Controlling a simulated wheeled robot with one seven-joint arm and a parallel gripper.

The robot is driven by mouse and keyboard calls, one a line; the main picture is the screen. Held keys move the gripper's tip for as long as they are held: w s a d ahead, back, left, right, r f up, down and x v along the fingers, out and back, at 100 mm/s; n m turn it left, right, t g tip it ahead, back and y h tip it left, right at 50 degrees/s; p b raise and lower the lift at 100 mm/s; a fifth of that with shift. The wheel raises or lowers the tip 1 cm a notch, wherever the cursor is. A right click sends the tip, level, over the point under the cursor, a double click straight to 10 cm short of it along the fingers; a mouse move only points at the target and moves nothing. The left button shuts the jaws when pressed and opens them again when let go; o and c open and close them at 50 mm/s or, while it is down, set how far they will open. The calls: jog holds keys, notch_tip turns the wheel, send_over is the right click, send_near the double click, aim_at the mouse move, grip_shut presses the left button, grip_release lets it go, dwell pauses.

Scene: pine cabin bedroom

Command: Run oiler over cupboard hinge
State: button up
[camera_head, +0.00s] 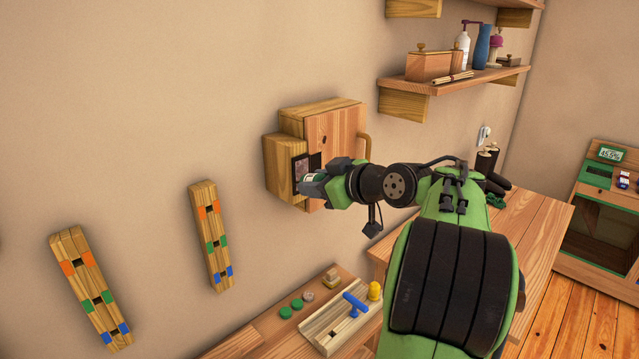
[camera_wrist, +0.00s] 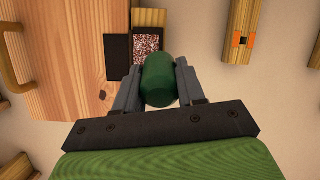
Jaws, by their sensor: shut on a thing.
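The wooden cupboard (camera_head: 340,122) is mounted on the wall, with its handle (camera_head: 366,146) on the right side. Its hinge (camera_head: 300,166) is at the left edge of the door. In the wrist view one dark plain leaf (camera_wrist: 118,58) lies beside a leaf with reddish-brown and white speckles (camera_wrist: 149,45). My gripper (camera_head: 316,182) is in front of the hinge. In the wrist view my gripper (camera_wrist: 158,74) is shut on the dark green oiler (camera_wrist: 159,84), whose far end overlaps the lower edge of the speckled leaf. I cannot tell whether they touch.
A shelf (camera_head: 470,84) with a box and bottles is above right. Below is a bench with a wooden tray (camera_head: 322,342), a blue T-handle (camera_head: 355,304), a yellow peg (camera_head: 375,290) and green discs (camera_head: 291,307). Two wooden strips (camera_head: 211,236) hang on the left wall.

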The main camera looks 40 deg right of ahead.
jog(key=shift+d+r, duration=0.45)
jog(key=shift+a, duration=0.5)
jog(key=shift+d+r+p, duration=0.1)
jog(key=shift+r+p, duration=0.6)
jog(key=shift+r, duration=0.1)
jog(key=d+p, duration=0.2)
jog(key=d, duration=0.2)
jog(key=shift+f, duration=0.1)
